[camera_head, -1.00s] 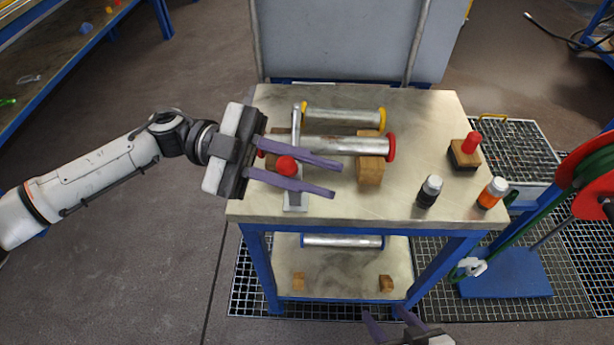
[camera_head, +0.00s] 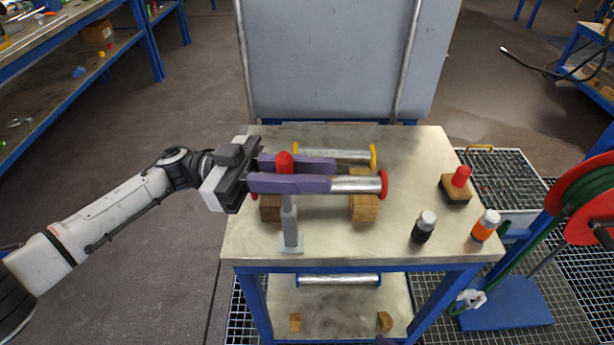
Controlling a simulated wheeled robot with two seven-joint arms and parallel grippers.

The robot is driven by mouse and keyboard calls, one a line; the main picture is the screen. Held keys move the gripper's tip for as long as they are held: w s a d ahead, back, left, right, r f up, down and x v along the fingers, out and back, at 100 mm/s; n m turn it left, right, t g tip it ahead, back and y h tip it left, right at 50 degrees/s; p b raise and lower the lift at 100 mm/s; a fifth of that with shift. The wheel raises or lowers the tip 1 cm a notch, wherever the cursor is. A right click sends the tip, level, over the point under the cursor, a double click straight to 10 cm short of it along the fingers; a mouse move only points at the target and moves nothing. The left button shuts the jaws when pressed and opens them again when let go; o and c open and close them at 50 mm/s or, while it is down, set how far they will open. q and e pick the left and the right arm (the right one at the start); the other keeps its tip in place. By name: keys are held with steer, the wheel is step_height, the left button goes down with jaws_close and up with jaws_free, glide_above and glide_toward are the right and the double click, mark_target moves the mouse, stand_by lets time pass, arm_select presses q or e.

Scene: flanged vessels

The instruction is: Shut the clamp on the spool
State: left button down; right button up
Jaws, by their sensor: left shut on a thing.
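The spool (camera_head: 357,185) is a metal tube with a red flange at its right end, lying across wooden blocks (camera_head: 364,208) on the table. The clamp (camera_head: 290,222) is a grey piece with a base plate near the table's front edge and a red-tipped handle (camera_head: 285,160). My left gripper (camera_head: 290,174) comes in from the left, its two purple fingers on either side of the handle just below the red tip, shut on it. The fingers hide the spool's left part and the clamp's upper part, so I cannot tell whether the clamp bears on the spool. My right gripper is out of view.
A yellow-flanged spool (camera_head: 334,155) lies behind. A red-knobbed wooden block (camera_head: 456,186), a black bottle (camera_head: 424,227) and an orange bottle (camera_head: 486,225) stand at the right. A hose reel (camera_head: 585,195) is beyond.

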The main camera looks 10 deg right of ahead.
arm_select(q)
steer(key=shift+w, duration=0.1)
stand_by(0.3)
steer(key=c, duration=1.6)
jaws_free()
steer(key=b+v, duration=0.3)
steer(key=v, duration=0.7)
steer(key=shift+a+f, duration=0.1)
steer(key=shift+a, duration=0.05)
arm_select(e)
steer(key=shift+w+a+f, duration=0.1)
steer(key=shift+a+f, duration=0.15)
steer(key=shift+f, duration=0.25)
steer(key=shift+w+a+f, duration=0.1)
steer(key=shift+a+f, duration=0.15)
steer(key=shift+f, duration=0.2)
arm_select(q)
steer(key=shift+w, duration=0.1)
